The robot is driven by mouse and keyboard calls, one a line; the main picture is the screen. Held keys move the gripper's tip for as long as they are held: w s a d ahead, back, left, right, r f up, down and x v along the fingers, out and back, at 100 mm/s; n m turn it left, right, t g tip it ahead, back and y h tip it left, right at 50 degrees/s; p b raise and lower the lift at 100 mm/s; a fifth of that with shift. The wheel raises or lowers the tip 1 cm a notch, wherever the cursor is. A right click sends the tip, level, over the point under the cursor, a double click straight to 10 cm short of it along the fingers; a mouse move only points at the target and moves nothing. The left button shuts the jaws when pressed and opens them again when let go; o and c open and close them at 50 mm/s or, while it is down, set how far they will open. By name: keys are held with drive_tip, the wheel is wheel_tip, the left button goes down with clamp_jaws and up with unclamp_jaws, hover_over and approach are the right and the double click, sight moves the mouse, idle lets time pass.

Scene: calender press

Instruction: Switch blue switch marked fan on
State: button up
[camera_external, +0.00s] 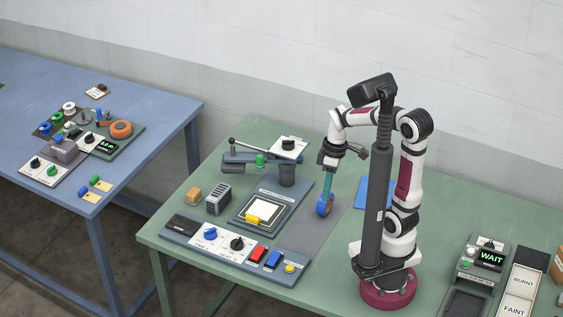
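A grey control panel (185,246) lies along the front of the green table. It carries a blue knob (210,233), a black knob (237,243), a red rocker switch (258,253), a blue rocker switch (274,259) and a yellow button (290,268). Their labels are too small to read, so I cannot tell which blue control is marked fan or how it is set. My gripper (329,158) is above and behind the panel's right end, apart from it. A teal handle (327,184) with a blue round end (324,206) is directly below it; whether I hold it is unclear.
A press (287,170) with a lever and a framed plate (262,212) stand behind the panel. A grey vented block (218,199) and an orange block (193,195) are at left. A meter showing WAIT (490,260) is at right. A blue table (160,110) stands apart at left.

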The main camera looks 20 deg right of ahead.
drive_tip(key=a+f+n, duration=0.1)
drive_tip(key=a+n, duration=0.3)
drive_tip(key=n, duration=0.1)
drive_tip(key=w+a+f+n, duration=0.1)
drive_tip(key=a+n, duration=0.3)
drive_tip(key=w+a+f+n, duration=0.1)
drive_tip(key=a+f+n, duration=0.1)
drive_tip(key=a+n, duration=0.2)
drive_tip(key=shift+a+n+g, duration=0.3)
drive_tip(key=shift+n, duration=0.5)
clamp_jaws()
drive_tip(key=shift+a+f+n, duration=0.1)
drive_tip(key=shift+a+n, duration=0.3)
drive_tip(key=shift+f, duration=0.15)
hover_over(276, 253)
drive_tip(key=x, duration=0.3)
drive_tip(key=d+x, duration=0.1)
drive_tip(key=x, duration=0.2)
drive_tip(key=w+x, duration=0.1)
drive_tip(key=x, duration=0.2)
drive_tip(key=shift+d+f, duration=0.3)
drive_tip(key=shift+f, duration=0.05)
drive_tip(key=f, duration=0.3)
drive_tip(key=shift+w+d+f, duration=0.2)
drive_tip(key=shift+w+d, duration=0.05)
drive_tip(key=shift+f, duration=0.3)
